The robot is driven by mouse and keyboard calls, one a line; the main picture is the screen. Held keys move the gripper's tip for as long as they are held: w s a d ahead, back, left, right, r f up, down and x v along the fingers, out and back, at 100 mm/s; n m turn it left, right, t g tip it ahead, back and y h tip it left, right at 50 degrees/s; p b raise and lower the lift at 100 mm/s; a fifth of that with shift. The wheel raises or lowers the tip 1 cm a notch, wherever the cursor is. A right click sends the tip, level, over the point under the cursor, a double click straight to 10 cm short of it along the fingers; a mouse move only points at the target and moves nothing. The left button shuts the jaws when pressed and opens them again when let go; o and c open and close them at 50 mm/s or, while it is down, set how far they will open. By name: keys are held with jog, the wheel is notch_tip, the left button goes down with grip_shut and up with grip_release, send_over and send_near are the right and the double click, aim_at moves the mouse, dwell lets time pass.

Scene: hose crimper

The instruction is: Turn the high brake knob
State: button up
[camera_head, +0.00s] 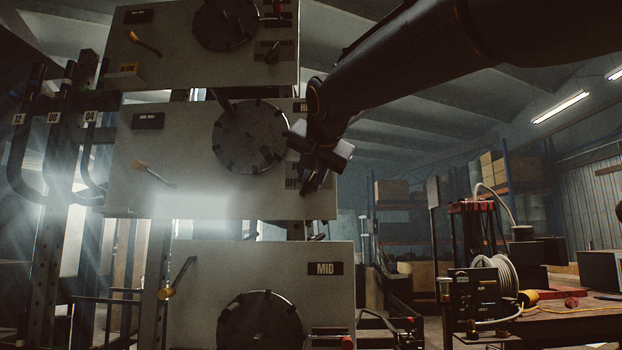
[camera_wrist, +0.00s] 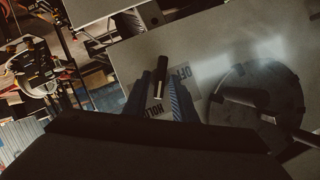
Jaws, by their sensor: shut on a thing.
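The high panel (camera_head: 165,195) is the middle grey panel in the head view, its label partly hidden behind my gripper. The high brake knob (camera_wrist: 161,72) is a dark narrow handle near the panel's edge in the wrist view. It stands by an "OFF" label (camera_wrist: 185,74) and a "HOLD" label (camera_wrist: 155,113), both upside down there. My gripper (camera_wrist: 158,98) has its ribbed fingers on either side of the knob and is shut on it. In the head view my gripper (camera_head: 303,152) covers most of the knob at the panel's right side.
A round dark dial (camera_head: 250,137) sits just left of my gripper on the same panel. A lever (camera_head: 153,174) is farther left. Another panel (camera_head: 165,70) is above and the "MID" panel (camera_head: 205,275) below. A cluttered workbench (camera_head: 575,308) stands at right.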

jog(key=n+h, duration=0.2)
jog(key=n, duration=0.2)
jog(key=a+n+h+p, duration=0.1)
jog(key=n+h, duration=0.2)
jog(key=shift+a+n+h, duration=0.15)
jog(key=shift+n+h, duration=0.15)
jog(key=shift+n, duration=0.1)
dwell(0.4)
dwell(0.4)
jog(key=o, duration=0.7)
